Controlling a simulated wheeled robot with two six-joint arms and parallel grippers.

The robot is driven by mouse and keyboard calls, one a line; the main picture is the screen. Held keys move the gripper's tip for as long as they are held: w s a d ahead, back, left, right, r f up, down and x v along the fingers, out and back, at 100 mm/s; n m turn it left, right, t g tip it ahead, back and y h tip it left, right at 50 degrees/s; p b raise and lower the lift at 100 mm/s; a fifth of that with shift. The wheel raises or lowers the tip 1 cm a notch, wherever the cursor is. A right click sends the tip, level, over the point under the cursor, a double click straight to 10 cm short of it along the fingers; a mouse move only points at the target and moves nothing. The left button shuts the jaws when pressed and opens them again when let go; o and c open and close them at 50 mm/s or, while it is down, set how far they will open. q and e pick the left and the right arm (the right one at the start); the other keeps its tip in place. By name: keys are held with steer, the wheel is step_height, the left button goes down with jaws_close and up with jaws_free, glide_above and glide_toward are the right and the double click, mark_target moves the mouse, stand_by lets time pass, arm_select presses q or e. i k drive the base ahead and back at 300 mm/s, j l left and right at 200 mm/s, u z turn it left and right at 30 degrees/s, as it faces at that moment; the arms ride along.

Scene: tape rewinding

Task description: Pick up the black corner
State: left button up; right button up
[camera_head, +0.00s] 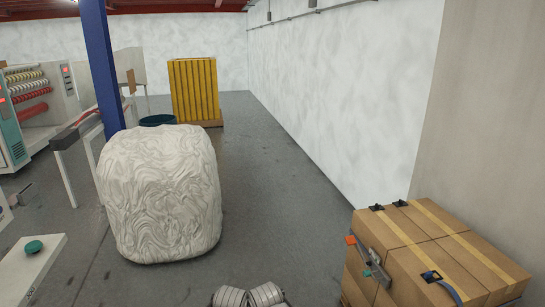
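Two small black pieces that look like black corners lie on the far left part of the cardboard boxes' top, at the right of the view. One black corner (376,207) is at the far left edge, and the other black corner (400,203) is just right of it. They are small, and their exact shape is hard to tell. Neither of my grippers can be made out in this view. Nothing is seen touching the black corners.
Taped cardboard boxes (452,262) stand beside the wall. A grey tool (376,266) with an orange end and a blue-rimmed roll (431,276) are on them. A large white wrapped bale (160,195) stands left. Grey floor (280,190) between is clear.

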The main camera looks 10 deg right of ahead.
mark_target(377, 207)
steer(key=i+j, duration=0.1)
steer(key=i, duration=1.5)
steer(key=i+z, duration=0.65)
steer(key=i+j+z, duration=0.1)
steer(key=z, duration=0.25)
steer(key=i+z, duration=0.25)
steer(key=z, duration=0.2)
steer(key=i+j+z, duration=0.1)
steer(key=i+z, duration=0.3)
steer(key=i+j+z, duration=0.1)
steer(key=z, duration=0.35)
steer(key=i+j+z, duration=0.2)
steer(key=z, duration=0.2)
steer(key=j, duration=0.1)
